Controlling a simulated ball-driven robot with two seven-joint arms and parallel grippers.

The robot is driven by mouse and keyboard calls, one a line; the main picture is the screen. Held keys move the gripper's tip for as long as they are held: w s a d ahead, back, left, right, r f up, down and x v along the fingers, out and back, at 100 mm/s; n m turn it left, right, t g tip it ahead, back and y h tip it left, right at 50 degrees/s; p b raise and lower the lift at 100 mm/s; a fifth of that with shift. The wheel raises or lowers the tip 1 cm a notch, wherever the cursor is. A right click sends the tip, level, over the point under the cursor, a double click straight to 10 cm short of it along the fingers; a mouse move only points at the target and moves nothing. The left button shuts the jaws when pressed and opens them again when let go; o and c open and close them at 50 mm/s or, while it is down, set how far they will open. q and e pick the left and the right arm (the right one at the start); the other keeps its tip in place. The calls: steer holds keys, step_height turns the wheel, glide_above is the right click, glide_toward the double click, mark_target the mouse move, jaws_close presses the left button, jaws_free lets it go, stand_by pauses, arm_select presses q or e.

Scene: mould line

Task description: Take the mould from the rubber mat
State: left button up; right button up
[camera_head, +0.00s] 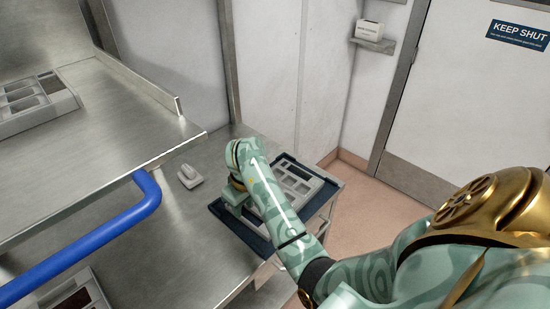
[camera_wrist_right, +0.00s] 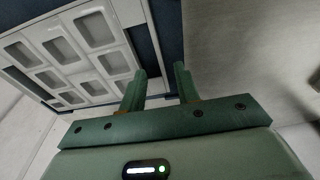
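The pale grey mould (camera_head: 299,180), with several rectangular cavities, lies on the dark blue rubber mat (camera_head: 241,231) at the table's right end. My right arm hides part of both in the head view. My right gripper (camera_head: 236,200) is low over the mat's left part, beside the mould; its fingertips are hidden there. In the right wrist view, the right gripper (camera_wrist_right: 160,82) has its two green fingers apart. The mould (camera_wrist_right: 70,55) fills the upper left, and its rim runs behind the fingers with the mat (camera_wrist_right: 168,25) beyond it. My left gripper does not show.
A small grey block-like object (camera_head: 189,177) lies on the steel table left of the mat. A blue rail (camera_head: 110,227) crosses the lower left. A raised steel shelf holds another tray of cavities (camera_head: 35,105). A wall and a door (camera_head: 470,100) stand behind.

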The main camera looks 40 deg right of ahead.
mark_target(246, 220)
step_height(246, 220, down, 5)
steer(key=shift+f+b, duration=0.2)
steer(key=shift+b, duration=0.5)
steer(key=shift+s+r, duration=0.1)
jaws_close()
step_height(246, 220, up, 14)
steer(key=p, duration=0.7)
